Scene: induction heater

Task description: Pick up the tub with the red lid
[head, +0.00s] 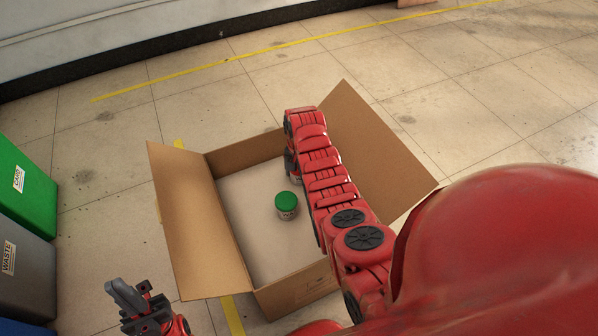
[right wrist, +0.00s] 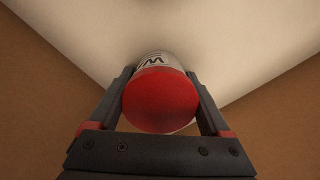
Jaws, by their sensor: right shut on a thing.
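The tub with the red lid (right wrist: 160,98) is between the fingers of my right gripper (right wrist: 160,92) in the right wrist view. Its lid faces the camera, and its pale side with dark lettering shows beyond the lid. My right gripper is shut on it, with one finger on each side. In the head view my right arm reaches into the cardboard box (head: 205,225) and hides most of the gripper and the tub. My left gripper (head: 128,302) is at the lower left, outside the box; I cannot tell its opening.
A tub with a green lid (head: 287,202) stands upright on the box floor, left of my right arm. The box flaps are spread open at the left and right. Green (head: 25,185) and grey (head: 28,265) bins stand at the far left. Bare floor lies behind the box.

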